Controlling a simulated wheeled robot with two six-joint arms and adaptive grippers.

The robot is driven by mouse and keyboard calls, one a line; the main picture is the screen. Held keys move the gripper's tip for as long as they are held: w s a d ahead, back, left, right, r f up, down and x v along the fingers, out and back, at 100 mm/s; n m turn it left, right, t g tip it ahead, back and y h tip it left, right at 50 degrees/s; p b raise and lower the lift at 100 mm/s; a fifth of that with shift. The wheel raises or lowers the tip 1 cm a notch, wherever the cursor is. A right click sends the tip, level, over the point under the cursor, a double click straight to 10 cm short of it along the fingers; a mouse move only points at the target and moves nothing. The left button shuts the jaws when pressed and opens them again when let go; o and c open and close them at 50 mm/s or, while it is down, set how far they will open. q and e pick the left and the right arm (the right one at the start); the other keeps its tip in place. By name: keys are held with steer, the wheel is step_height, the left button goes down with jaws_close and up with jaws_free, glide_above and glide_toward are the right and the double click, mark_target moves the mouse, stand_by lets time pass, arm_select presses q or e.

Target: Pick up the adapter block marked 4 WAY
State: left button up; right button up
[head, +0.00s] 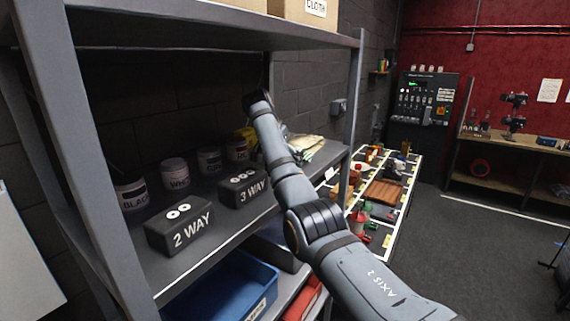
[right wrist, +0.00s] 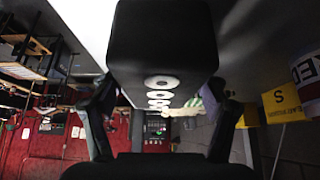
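A dark block (right wrist: 160,40) fills the upper middle of the right wrist view, with several pale ringed sockets in a row on one face. Its label is not visible, so I cannot read 4 WAY on it. My right gripper (right wrist: 162,84) has a finger on each side of this block; whether they press on it I cannot tell. In the head view my right arm reaches into the shelf, and its gripper and that block are not distinguishable there. Blocks marked 2 WAY (head: 180,228) and 3 WAY (head: 243,187) sit on the shelf. My left gripper is not in view.
Several labelled pots, one marked BLACK (head: 131,194), stand behind the blocks. Pale gloves (head: 305,146) lie farther along the shelf. A shelf upright (head: 356,90) and an upper board (head: 200,22) bound the space. A blue bin (head: 225,290) is below.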

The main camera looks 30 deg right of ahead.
steer(key=shift+a, duration=0.1)
steer(key=c, duration=0.5)
steer(key=shift+r, duration=0.1)
steer(key=c, duration=0.5)
steer(key=shift+c, duration=0.2)
steer(key=shift+r+b, duration=0.35)
steer(key=shift+r, duration=0.2)
step_height(320, 180, up, 2)
steer(key=shift+r, duration=0.1)
steer(key=s+b, duration=0.1)
steer(key=b, duration=0.1)
steer(key=s+d+b, duration=0.1)
steer(key=s+b, duration=0.1)
steer(key=b, duration=0.1)
steer(key=s+d+f+b, duration=0.1)
steer(key=s+b, duration=0.1)
steer(key=b, duration=0.1)
steer(key=shift+d, duration=0.15)
steer(key=s+b, duration=0.1)
steer(key=b, duration=0.3)
steer(key=s+b, duration=0.1)
steer(key=b, duration=0.3)
steer(key=shift+s+d+f+b, duration=0.15)
steer(key=shift+s+d+b, duration=0.15)
steer(key=shift+d, duration=0.1)
steer(key=s+d+r+b, duration=0.1)
steer(key=s+d+b, duration=0.3)
steer(key=s+b, duration=0.4)
steer(key=shift+s+r, duration=0.15)
steer(key=shift+s, duration=0.45)
